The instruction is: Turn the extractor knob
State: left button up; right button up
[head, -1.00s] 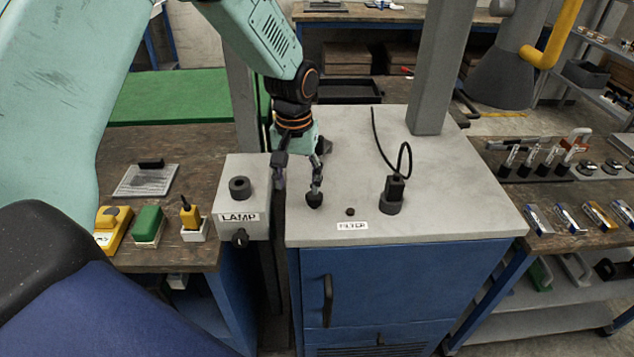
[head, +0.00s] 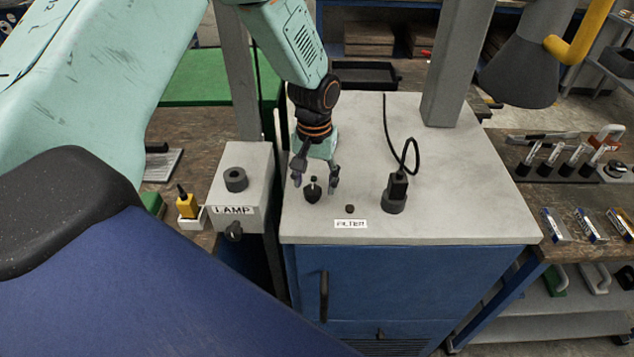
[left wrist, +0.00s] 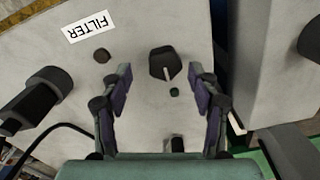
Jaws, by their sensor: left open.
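A black knob (head: 312,194) with a white pointer line stands on the grey cabinet top (head: 460,190), left of the FILTER label (head: 350,224). My left gripper (head: 316,179) is open above the cabinet top, pointing down. In the head view the knob shows between its two fingers. In the left wrist view the knob (left wrist: 163,62) lies just ahead of the open fingertips (left wrist: 162,72), apart from them, its pointer slanting toward a small green dot (left wrist: 174,92). No contact shows. My right gripper is out of view.
The LAMP box (head: 240,190) stands close on the left, with its own knobs. A small black button (head: 350,208) and a black plug with cable (head: 395,190) are to the right. A grey post (head: 457,70) rises behind. The cabinet's front right top is clear.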

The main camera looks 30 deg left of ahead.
pick_arm(q)
jog(key=shift+a+f, duration=0.2)
jog(key=shift+f, duration=0.3)
jog(key=shift+a+f, duration=0.15)
jog(key=shift+f, duration=0.3)
jog(key=shift+s+a+f, duration=0.15)
jog(key=shift+s+a, duration=0.05)
jog(key=shift+d, duration=0.35)
jog(key=shift+w+d, duration=0.15)
jog(key=shift+w, duration=0.05)
jog(key=c, duration=0.3)
jog(key=shift+a, duration=0.35)
jog(key=c, duration=0.4)
jog(key=shift+d, duration=0.15)
jog(key=c, duration=0.3)
jog(key=shift+c, duration=0.9)
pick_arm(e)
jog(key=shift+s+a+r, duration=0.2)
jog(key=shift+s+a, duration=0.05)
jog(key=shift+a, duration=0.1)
